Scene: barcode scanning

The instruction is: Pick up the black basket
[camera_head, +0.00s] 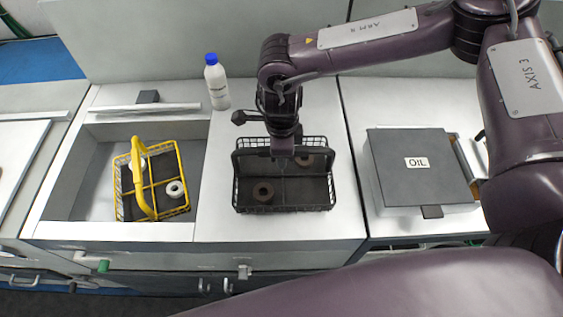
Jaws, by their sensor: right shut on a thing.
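The black basket (284,208) is a wire basket with a dark divided floor on the white counter in the middle. The fingertips are partly hidden against the dark handle. The basket appears level; I cannot tell whether it is off the counter. My left gripper is not in view.
A yellow basket (172,152) with white rings stands in a sunken bay (92,180) on the left. A white bottle with a blue cap (216,84) stands behind. A dark box marked OIL (400,185) is on the right. The counter right of the bottle is clear.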

